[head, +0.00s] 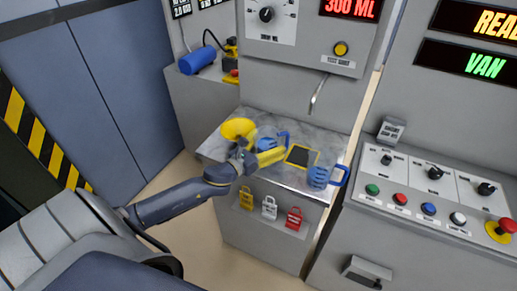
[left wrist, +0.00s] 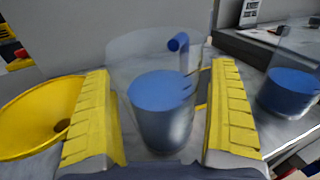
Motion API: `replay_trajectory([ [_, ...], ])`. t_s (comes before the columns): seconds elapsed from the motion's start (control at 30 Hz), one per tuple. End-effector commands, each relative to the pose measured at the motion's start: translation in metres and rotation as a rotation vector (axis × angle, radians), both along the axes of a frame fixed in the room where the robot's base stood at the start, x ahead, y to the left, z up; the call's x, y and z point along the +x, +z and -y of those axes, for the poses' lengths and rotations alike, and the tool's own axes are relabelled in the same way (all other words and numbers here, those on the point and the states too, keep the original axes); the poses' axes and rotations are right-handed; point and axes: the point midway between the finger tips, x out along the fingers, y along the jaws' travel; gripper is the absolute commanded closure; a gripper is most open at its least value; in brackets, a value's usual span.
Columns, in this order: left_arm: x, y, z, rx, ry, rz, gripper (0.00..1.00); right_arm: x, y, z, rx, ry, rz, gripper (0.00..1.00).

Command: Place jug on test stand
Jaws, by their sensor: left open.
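My left gripper (head: 268,156) is open over the grey worktop. A clear jug (left wrist: 162,105) with blue contents stands upright between its two yellow fingers in the left wrist view; I cannot tell whether they touch it. In the head view this jug (head: 267,143) is partly hidden by the gripper, with its blue handle showing. A second similar jug (head: 317,178) stands at the worktop's right; it also shows in the left wrist view (left wrist: 288,93). A black square pad with a yellow border (head: 301,157), possibly the test stand, lies between the jugs. My right gripper is not in view.
A yellow funnel (head: 238,128) lies left of the jug. A metal spout (head: 318,95) hangs above the worktop's back. Yellow, white and red tags (head: 269,208) hang on the front. A control panel (head: 430,190) stands at the right. The bordered pad looks empty.

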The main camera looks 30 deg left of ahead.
Motion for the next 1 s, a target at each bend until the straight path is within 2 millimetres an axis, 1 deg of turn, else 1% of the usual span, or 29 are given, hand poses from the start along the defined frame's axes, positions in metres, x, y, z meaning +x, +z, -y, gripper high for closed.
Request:
replay_trajectory([
  [0.17,-0.017,-0.001,-0.002,0.000,-0.001,-0.003,0.07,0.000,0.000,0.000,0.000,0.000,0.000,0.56],
  [0.5,-0.064,-0.002,-0.011,0.001,0.000,-0.003,0.07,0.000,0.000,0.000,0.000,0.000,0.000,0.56],
  [0.7,-0.088,-0.001,-0.016,-0.001,0.000,-0.002,0.07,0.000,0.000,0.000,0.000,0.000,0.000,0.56],
  [0.83,-0.101,-0.001,-0.018,-0.002,0.001,-0.002,0.07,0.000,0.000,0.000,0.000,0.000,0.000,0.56],
  [1.0,-0.112,-0.001,-0.020,-0.001,0.000,-0.001,0.07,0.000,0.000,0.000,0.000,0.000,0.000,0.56],
])
